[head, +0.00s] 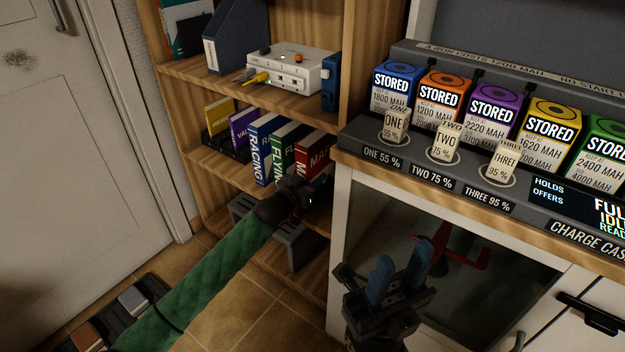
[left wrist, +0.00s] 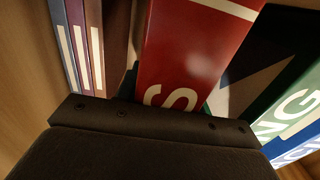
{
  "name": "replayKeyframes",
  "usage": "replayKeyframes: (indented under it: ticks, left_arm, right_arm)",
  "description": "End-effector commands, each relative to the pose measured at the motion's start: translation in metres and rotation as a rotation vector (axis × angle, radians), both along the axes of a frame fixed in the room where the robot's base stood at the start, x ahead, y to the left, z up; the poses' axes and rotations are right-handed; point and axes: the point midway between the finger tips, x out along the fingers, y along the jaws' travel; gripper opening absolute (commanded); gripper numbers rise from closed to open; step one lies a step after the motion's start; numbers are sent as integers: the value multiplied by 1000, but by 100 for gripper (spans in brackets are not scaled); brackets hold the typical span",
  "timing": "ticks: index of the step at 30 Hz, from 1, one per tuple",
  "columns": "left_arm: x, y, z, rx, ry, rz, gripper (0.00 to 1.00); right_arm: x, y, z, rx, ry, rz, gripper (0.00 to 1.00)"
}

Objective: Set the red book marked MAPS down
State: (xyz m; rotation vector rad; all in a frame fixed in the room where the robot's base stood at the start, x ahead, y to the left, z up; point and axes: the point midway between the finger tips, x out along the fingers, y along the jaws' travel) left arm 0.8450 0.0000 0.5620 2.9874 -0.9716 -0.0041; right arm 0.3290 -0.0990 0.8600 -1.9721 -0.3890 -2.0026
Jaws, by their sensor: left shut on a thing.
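The red book marked MAPS (head: 316,148) stands in the middle shelf's row of books, at its right end in the head view. My left gripper (head: 312,188) is shut on its lower spine. In the left wrist view the red cover (left wrist: 195,50) with a white S rises from behind the dark gripper body, which hides the fingertips. Whether the book's base touches the shelf is hidden. My right gripper (head: 398,275) is open and empty, its blue fingers apart in front of the cabinet's dark glass.
A green book marked FLYING (head: 285,148) and a blue book marked RACING (head: 259,150) stand left of the red one. Darker books (left wrist: 88,45) show across a gap in the left wrist view. The charge case (head: 365,150) stands on the counter at right.

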Motion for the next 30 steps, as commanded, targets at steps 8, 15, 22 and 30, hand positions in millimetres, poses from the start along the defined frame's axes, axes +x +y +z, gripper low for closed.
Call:
replayKeyframes:
  ticks: [8, 15, 22, 30]
  left_arm:
    - [0, 0, 1, -1, -3, 0, 0]
    - [0, 0, -3, -1, -1, 0, 60]
    - [0, 0, -2, 0, -1, 0, 60]
    - [-16, 12, 0, 0, 0, 1, 60]
  right_arm:
    - [-1, 2, 3, 7, -4, 7, 36]
    - [0, 1, 1, 4, 1, 1, 36]
    - [0, 0, 1, 0, 0, -1, 36]
    - [0, 0, 5, -5, 0, -3, 36]
